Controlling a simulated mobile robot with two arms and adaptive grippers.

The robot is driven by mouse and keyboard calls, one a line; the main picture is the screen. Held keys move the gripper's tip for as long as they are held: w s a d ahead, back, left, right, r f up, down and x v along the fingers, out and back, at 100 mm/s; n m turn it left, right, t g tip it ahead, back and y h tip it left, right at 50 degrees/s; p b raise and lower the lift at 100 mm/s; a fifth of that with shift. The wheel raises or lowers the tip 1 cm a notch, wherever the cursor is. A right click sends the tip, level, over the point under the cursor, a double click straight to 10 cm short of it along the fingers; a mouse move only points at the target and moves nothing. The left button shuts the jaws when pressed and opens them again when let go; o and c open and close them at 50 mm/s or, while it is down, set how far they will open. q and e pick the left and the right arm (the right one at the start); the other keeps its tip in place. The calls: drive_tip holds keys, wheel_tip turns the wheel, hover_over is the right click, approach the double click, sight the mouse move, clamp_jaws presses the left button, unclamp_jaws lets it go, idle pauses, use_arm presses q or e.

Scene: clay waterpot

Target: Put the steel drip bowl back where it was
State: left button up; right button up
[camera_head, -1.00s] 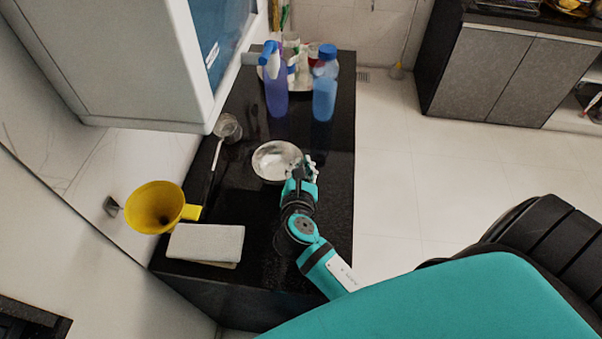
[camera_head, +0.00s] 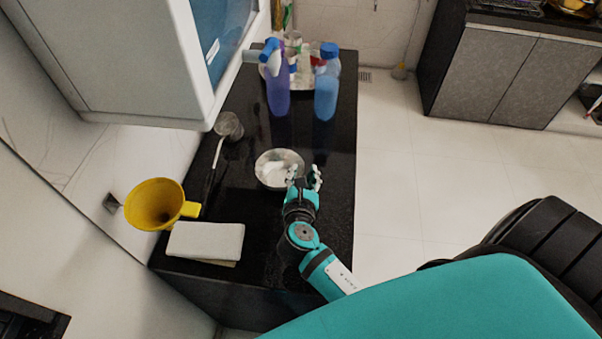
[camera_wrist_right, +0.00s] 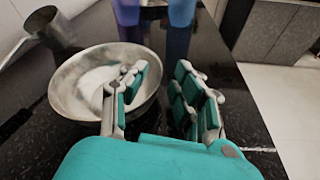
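The steel drip bowl (camera_head: 268,168) stands on the black counter (camera_head: 250,250), right side up as far as I can see. It also shows in the right wrist view (camera_wrist_right: 72,92), at the left. My right gripper (camera_head: 304,180) is at the bowl's near right edge. In the wrist view its fingers (camera_wrist_right: 165,88) are spread, one over the bowl's inside and the other outside the right rim. Nothing is clamped between them. I cannot tell whether a finger touches the rim. My left gripper is not in view.
A purple spray bottle (camera_head: 278,92) and a blue bottle (camera_head: 326,90) stand behind the bowl. A yellow funnel-like vessel (camera_head: 155,204) and a folded cloth (camera_head: 205,240) lie at the near left. The counter's right strip is clear.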

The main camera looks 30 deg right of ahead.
drive_tip(key=shift+r, duration=0.15)
drive_tip(key=b+v, duration=0.1)
drive_tip(key=v, duration=1)
drive_tip(key=shift+a, duration=0.1)
drive_tip(key=shift+s+a+r, duration=0.1)
drive_tip(key=shift+s+r, duration=0.1)
drive_tip(key=shift+s, duration=0.2)
